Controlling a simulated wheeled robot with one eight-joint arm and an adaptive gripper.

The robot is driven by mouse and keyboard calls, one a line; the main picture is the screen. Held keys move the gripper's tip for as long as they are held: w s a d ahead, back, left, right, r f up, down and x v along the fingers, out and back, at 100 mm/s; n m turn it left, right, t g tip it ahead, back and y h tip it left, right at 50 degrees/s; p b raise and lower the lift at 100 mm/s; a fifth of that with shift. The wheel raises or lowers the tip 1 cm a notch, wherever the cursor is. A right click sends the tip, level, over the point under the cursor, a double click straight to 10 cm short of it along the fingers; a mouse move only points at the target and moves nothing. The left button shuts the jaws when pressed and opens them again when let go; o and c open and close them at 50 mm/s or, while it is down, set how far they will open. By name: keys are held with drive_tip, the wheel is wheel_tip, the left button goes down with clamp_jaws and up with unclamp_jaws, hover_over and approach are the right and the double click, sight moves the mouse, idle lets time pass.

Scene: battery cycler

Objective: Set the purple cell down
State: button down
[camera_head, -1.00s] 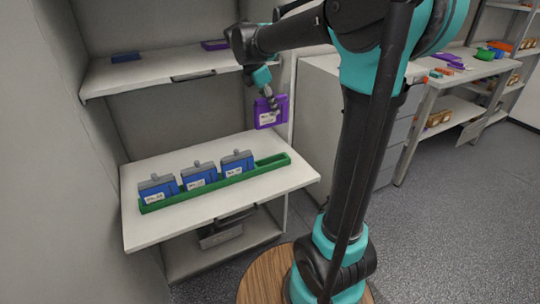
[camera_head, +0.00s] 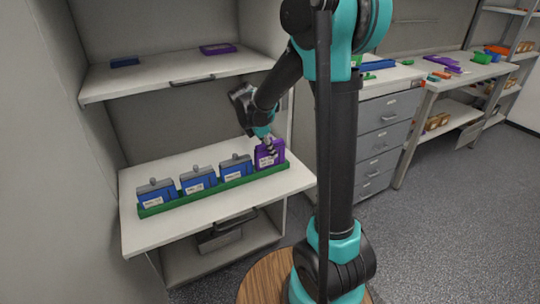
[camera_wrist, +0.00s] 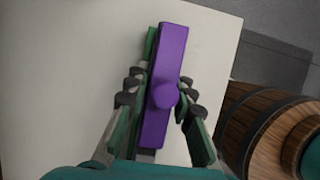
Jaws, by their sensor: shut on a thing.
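The purple cell (camera_head: 269,154) is upright at the right end of the green rack (camera_head: 207,193), in line with the blue cells. My gripper (camera_head: 268,147) is shut on it from above. In the wrist view the purple cell (camera_wrist: 166,85) lies between both fingers of my gripper (camera_wrist: 157,98), and a strip of the green rack (camera_wrist: 149,45) shows along its left side. Whether its bottom rests on the rack floor is hidden.
Three blue cells (camera_head: 198,180) with grey tops stand in the rack to the left. The white pull-out shelf (camera_head: 150,232) has free room in front of the rack. An upper shelf (camera_head: 180,75) holds a blue and a purple piece. A drawer cabinet (camera_head: 385,135) stands to the right.

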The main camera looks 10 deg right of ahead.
drive_tip(key=shift+f, duration=1.15)
drive_tip(key=shift+f, duration=0.1)
drive_tip(key=c, duration=1.3)
unclamp_jaws()
drive_tip(key=v, duration=1.2)
drive_tip(key=s+d+f+m+t+y, duration=0.1)
drive_tip(key=s+d+f+m+y, duration=0.1)
drive_tip(key=s+d+f+m, duration=0.2)
drive_tip(key=s+d+f+m+t+y, duration=0.1)
drive_tip(key=s+d+f+m, duration=0.3)
drive_tip(key=s+f+m, duration=0.5)
drive_tip(key=s+m+y, duration=0.1)
drive_tip(key=s+m, duration=0.6)
drive_tip(key=m, duration=0.1)
drive_tip(key=shift+s+f+m+t, duration=0.3)
drive_tip(key=shift+f+t, duration=0.1)
